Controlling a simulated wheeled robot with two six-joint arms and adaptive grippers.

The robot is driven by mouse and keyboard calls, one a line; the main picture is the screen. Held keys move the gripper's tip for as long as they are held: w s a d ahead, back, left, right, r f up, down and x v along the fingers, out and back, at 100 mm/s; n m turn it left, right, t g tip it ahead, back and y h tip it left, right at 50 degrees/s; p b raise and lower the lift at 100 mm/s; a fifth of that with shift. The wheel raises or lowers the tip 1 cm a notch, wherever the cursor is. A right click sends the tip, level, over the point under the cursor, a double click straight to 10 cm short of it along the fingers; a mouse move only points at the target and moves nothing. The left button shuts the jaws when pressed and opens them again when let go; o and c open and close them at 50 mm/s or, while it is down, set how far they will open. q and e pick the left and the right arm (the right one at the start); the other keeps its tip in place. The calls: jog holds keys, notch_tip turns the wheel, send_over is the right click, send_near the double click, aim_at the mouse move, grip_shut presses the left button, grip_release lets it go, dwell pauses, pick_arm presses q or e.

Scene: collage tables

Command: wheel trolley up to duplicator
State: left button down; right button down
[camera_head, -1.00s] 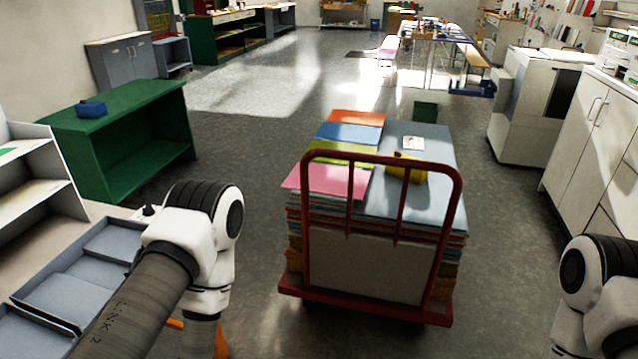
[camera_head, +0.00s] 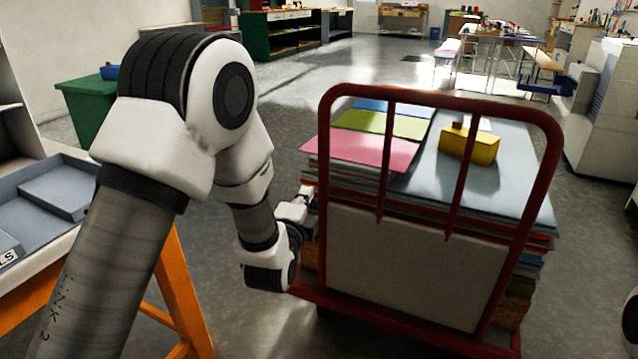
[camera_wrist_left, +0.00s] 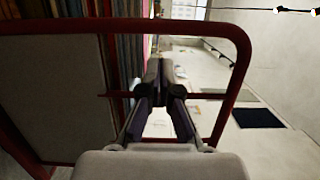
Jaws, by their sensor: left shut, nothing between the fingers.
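The trolley (camera_head: 400,345) stands close in front of me, with a red tube handle frame and a pale panel. It carries stacked coloured paper and board, with a yellow block on top. The handle frame also fills much of the left wrist view (camera_wrist_left: 245,60). My left gripper (camera_head: 304,192) is at the frame's left post, shut and empty. In the left wrist view its fingers (camera_wrist_left: 155,70) lie over a thin red bar; I cannot tell whether they touch it. The pale boxy machine (camera_head: 607,115) at the right looks like the duplicator. My right gripper is out of view.
A worktop with grey trays (camera_head: 50,195) on orange legs stands close at the left. A green bench (camera_head: 88,103) is behind it. Tables and benches (camera_head: 490,55) stand at the far right. The grey floor beyond the trolley is largely clear.

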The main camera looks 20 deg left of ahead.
aim_at(321, 163)
pick_arm(q)
jog(key=w+b, duration=0.1)
jog(key=w, duration=0.2)
jog(key=w+a, duration=0.1)
jog(key=w, duration=0.3)
jog(key=w+a+b, duration=0.1)
jog(key=w, duration=0.3)
jog(key=shift+w+f+b, duration=0.2)
jog(key=shift+w+b, duration=0.05)
jog(key=shift+b, duration=0.1)
jog(key=shift+w+r, duration=0.1)
jog(key=shift+w, duration=0.35)
jog(key=shift+r, duration=0.1)
